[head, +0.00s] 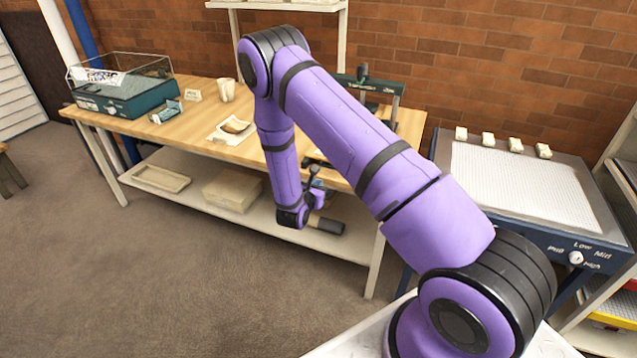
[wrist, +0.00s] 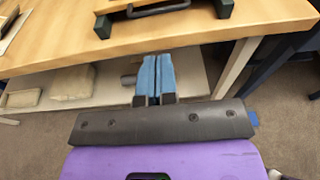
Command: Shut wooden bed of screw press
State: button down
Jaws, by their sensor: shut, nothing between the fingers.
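The screw press (head: 362,80) stands on the right end of the wooden table, a green frame with a knob on top. My arm hides most of it in the head view. In the wrist view, its dark green feet (wrist: 103,27) and a black bar handle (wrist: 160,9) show at the top edge, near the table's front edge.
The wooden table (head: 185,120) has a lower shelf (head: 245,222) with a tray (head: 160,178), a pale box (head: 232,190) and a grey cylinder (head: 327,225). A green case (head: 125,95), a cup (head: 226,90) and a paper sheet (head: 222,138) are on top. A suction table (head: 520,185) stands right.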

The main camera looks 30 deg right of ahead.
jog(key=x, duration=1.2)
jog(key=shift+d, duration=0.1)
